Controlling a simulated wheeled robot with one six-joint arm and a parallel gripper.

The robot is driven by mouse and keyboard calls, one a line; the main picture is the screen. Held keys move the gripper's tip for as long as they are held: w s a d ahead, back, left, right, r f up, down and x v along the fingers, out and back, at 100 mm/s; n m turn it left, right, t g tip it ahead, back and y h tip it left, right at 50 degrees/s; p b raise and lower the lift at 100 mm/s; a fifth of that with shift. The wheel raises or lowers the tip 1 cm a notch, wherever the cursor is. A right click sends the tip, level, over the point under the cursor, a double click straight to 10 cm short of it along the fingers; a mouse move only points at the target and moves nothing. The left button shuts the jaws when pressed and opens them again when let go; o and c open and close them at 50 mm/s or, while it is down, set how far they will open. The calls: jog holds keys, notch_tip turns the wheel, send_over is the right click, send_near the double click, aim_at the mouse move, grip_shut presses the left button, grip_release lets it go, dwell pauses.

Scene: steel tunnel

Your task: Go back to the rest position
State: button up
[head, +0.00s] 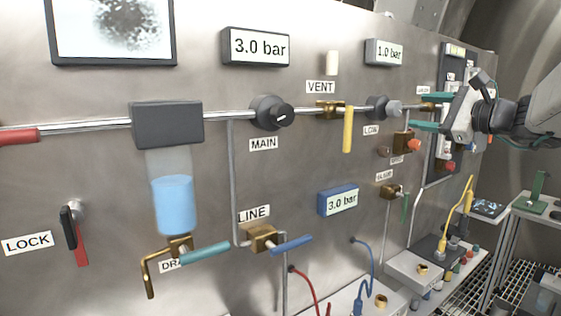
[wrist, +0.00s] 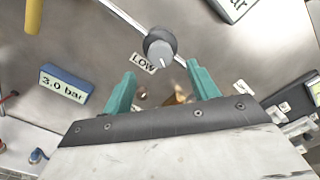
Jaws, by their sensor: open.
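My gripper (head: 428,111) is at the right of the head view, in front of the steel panel (head: 100,85). Its two teal fingers are apart and nothing shows between them. In the wrist view the open gripper (wrist: 161,80) faces the panel near the LOW label (wrist: 143,63) and the grey LOW knob (wrist: 160,46). The knob lies beyond the fingertips, and I cannot tell the exact gap. A brass part (wrist: 178,97) shows between the fingers, partly hidden by the gripper body.
The panel carries the MAIN knob (head: 271,113), a yellow VENT handle (head: 348,129), a teal drain handle (head: 205,252) and a blue LINE handle (head: 291,245). A bench with grey boxes (head: 414,268) and cables stands at lower right. A green-topped stand (head: 537,205) is at far right.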

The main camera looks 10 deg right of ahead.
jog(key=s+a+f+n+g, duration=0.55)
jog(key=a+f, duration=0.25)
jog(key=f, duration=0.2)
jog(key=s+a+f+n+g, duration=0.5)
jog(key=s+a+f+g, duration=0.15)
jog(key=f, duration=0.25)
jog(key=s+a+f+n+g+h, duration=0.1)
jog(key=s+a+f+n+h, duration=0.2)
jog(key=s+n, duration=0.2)
jog(key=s+a+f+n+g+h, duration=0.2)
jog(key=s+n, duration=0.4)
jog(key=s, duration=0.4)
notch_tip(320, 180, down, 2)
jog(key=shift+a+f+g+h, duration=0.1)
jog(key=shift+a+g+h, duration=0.2)
jog(key=shift+a+h, duration=0.55)
jog(key=shift+s+a+y, duration=0.1)
jog(key=shift+a+y, duration=0.1)
jog(key=shift+y, duration=0.05)
dwell(0.5)
